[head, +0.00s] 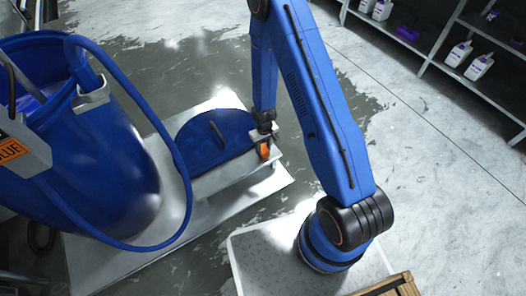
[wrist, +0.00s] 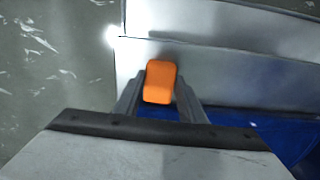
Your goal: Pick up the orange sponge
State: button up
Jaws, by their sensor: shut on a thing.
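The orange sponge (wrist: 160,82) is a small block with rounded corners, held between the two fingers of my gripper (wrist: 161,98) in the wrist view. My gripper is shut on it. In the head view the sponge (head: 264,150) shows just below my gripper (head: 264,136), beside the blue round lid-like surface. Behind the sponge in the wrist view is pale metal. I cannot tell whether the sponge touches that metal or is clear of it.
A large blue barrel (head: 95,165) with a blue hose (head: 185,185) stands at the left on a pale metal platform (head: 90,262). A blue half-round surface (head: 205,150) lies near my gripper. Shelves (head: 440,62) with white bottles stand at the upper right. The floor looks wet in patches.

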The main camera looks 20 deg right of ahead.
aim_at(264, 150)
notch_tip(264, 150, up, 10)
dwell(0.8)
jog(key=shift+o, duration=0.5)
